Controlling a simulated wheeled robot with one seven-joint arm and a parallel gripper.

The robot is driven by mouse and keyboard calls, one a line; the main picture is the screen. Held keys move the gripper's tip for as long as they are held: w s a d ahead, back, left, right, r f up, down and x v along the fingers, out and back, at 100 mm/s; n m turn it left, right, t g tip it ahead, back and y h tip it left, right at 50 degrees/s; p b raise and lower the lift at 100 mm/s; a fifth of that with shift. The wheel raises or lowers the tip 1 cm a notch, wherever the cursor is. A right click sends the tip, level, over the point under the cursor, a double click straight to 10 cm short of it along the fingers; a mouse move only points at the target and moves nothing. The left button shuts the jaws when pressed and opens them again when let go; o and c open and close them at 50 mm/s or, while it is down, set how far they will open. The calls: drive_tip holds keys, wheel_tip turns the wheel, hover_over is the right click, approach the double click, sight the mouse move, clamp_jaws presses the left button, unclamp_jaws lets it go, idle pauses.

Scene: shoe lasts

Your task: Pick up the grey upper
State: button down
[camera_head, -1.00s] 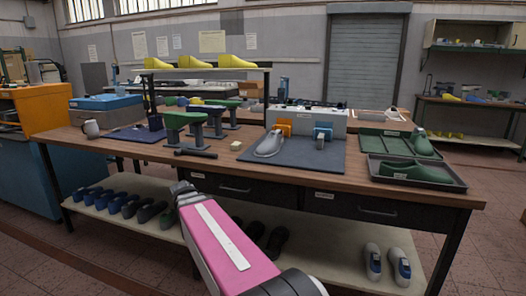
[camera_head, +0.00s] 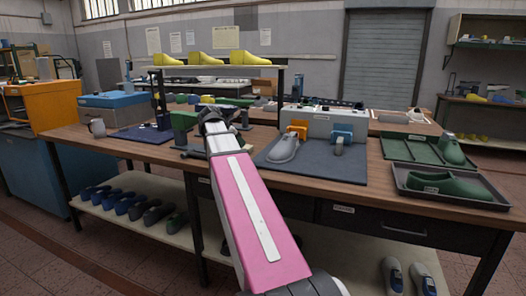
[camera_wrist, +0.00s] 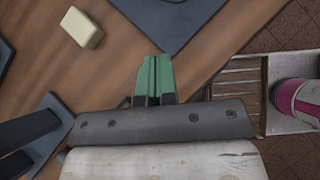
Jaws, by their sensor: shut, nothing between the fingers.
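The grey upper (camera_head: 283,148) lies on a dark blue-grey mat (camera_head: 318,172) on the workbench, in front of a light grey machine box, in the head view. The end of my arm with my gripper (camera_head: 210,113) is to the left of the upper and apart from it; its fingers are hard to make out there. In the wrist view the green fingertips of my gripper (camera_wrist: 154,76) are together and empty, above the bench's front edge. The grey upper is not recognisable in the wrist view; part of a dark mat (camera_wrist: 170,22) shows at its top.
A cream block (camera_wrist: 82,27) lies on the bench near my gripper. Green stands (camera_head: 184,124) are behind my arm.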

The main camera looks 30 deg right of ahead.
sight(267, 157)
drive_tip(key=x, duration=0.9)
drive_tip(key=shift+d+f, duration=0.2)
drive_tip(key=shift+d, duration=2.05)
drive_tip(key=shift+w+d, duration=0.1)
drive_tip(key=shift+d, duration=0.8)
